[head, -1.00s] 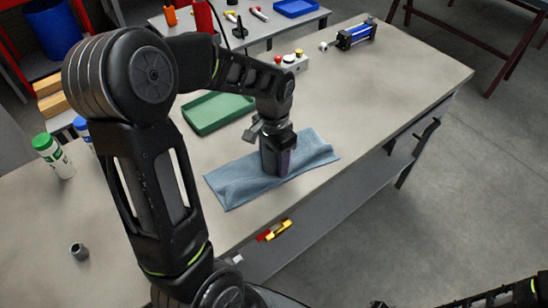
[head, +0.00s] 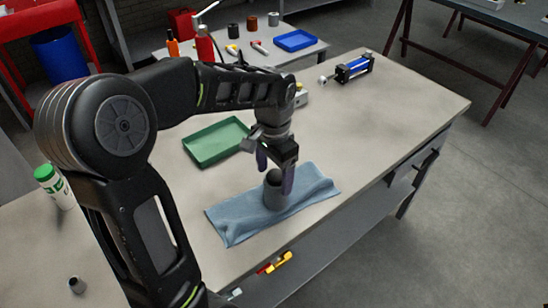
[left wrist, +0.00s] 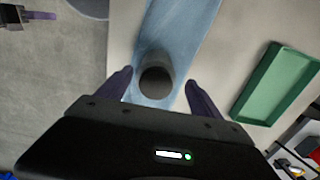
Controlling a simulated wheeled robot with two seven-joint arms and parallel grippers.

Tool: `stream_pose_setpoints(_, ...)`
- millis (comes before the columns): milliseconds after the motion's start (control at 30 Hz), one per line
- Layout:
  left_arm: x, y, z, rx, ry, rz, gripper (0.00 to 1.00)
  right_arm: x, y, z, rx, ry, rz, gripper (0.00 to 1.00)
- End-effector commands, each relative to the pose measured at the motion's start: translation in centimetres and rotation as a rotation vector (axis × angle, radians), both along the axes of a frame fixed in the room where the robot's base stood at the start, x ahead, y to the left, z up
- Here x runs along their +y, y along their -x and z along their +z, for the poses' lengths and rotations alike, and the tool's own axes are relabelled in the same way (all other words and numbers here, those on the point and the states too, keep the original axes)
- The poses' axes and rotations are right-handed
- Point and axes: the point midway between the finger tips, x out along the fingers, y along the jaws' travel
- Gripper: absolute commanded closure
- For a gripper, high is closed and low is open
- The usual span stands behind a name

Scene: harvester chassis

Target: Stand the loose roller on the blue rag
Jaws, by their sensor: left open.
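The roller (head: 275,192), a dark grey hollow cylinder, stands upright on the blue rag (head: 235,219). In the left wrist view the roller (left wrist: 155,80) shows its dark open top, with the rag (left wrist: 180,25) under it. My left gripper (head: 275,177) is open just above the rag, its two purple fingers on either side of the roller's upper part. In the left wrist view a gap shows between the roller and each finger. Part of my right gripper (left wrist: 38,15) shows at the top left corner of that view, too cut off to judge its jaws.
A green tray (head: 215,143) lies behind the rag. A blue and black cylinder unit (head: 354,68) lies at the far end. The bench is clear right of the rag.

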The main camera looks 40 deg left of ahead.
Motion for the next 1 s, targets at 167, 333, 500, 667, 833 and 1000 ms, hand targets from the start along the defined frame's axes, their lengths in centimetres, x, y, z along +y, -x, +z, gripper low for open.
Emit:
stream_pose_setpoints(167, 0.1, -0.1, 3.6, -0.003, -0.001, 0.001, 0.24, 0.0, 0.0, -0.1, 0.000, -0.001, 0.000, 1.00)
stream_pose_setpoints(333, 0.0, 0.0, 5.4, 0.000, -0.001, 0.000, 0.24, 0.0, 0.0, -0.1, -0.001, -0.001, 0.000, 1.00)
stream_pose_setpoints(500, 0.0, 0.0, 5.8, 0.000, 0.000, 0.000, 0.24, 0.0, 0.0, -0.1, -0.001, -0.001, 0.000, 1.00)
stream_pose_setpoints(667, 0.0, 0.0, 5.8, 0.000, 0.000, 0.000, 0.24, 0.0, 0.0, -0.1, -0.001, -0.001, 0.000, 1.00)
stream_pose_setpoints(833, 0.0, 0.0, 5.7, 0.001, 0.000, 0.001, 0.24, 0.0, 0.0, -0.1, -0.001, -0.001, 0.000, 1.00)
stream_pose_setpoints(1000, 0.0, 0.0, 5.7, 0.001, 0.000, 0.001, 0.24, 0.0, 0.0, -0.1, -0.001, -0.001, 0.000, 1.00)
